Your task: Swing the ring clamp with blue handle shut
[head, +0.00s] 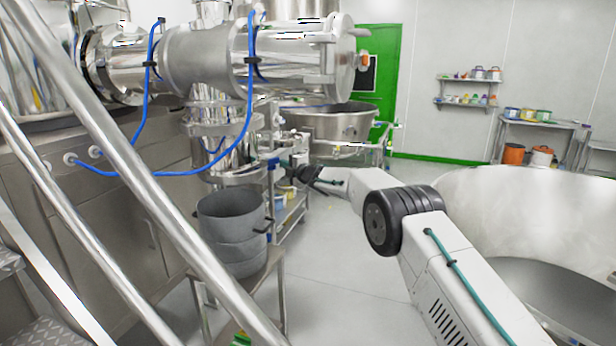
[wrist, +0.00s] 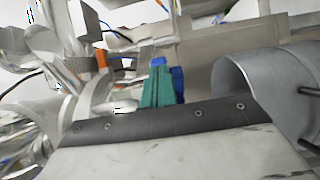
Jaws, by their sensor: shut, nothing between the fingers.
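A blue handle (wrist: 178,84) shows in the wrist view, just behind and to the right of my fingers. A second bit of blue shows above the fingertips, and I take both as part of the ring clamp. The clamp's ring is not clear, so I cannot tell how far it stands open. My gripper (wrist: 157,82) has its teal fingers together and empty, close to the handle; whether they touch it I cannot tell. In the head view my gripper (head: 287,163) is small, beside the steel column (head: 222,130), and the clamp cannot be made out.
A grey pot (head: 234,222) stands on a small steel table below the column; a grey cylinder (wrist: 270,85) shows at right in the wrist view. Blue hoses (head: 243,120) hang from the horizontal machine. A large steel bowl (head: 540,200) is at right. The middle floor is clear.

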